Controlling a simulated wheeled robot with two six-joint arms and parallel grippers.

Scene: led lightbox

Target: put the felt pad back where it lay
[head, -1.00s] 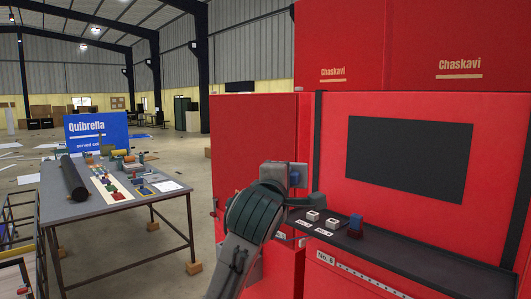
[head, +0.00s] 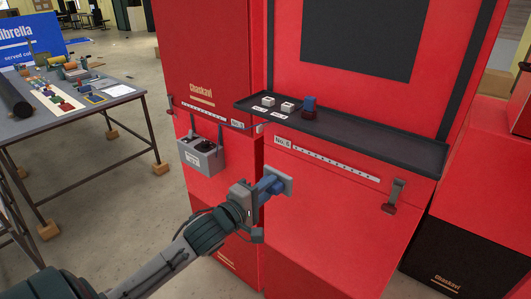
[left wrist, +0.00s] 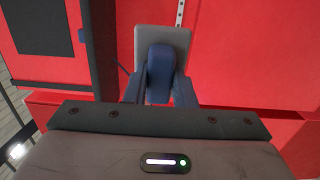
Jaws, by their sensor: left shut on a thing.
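My left gripper (head: 262,189) is shut on the blue handle of a flat light-grey pad, which looks like the felt pad (head: 287,181). It holds the pad in front of the red cabinet face, below the dark ledge (head: 370,145). I cannot tell whether the pad touches the cabinet. In the left wrist view the pad (left wrist: 163,42) stands beyond the fingers, with its blue handle (left wrist: 160,72) between them. On the ledge stand two white blocks (head: 268,101) (head: 288,106) with labels before them, and a blue and dark-red block (head: 309,106). My right gripper is not in view.
A grey box with dark knobs (head: 202,155) hangs on the red cabinet at left. A cluttered table (head: 90,105) stands at left. The ledge's right half is bare.

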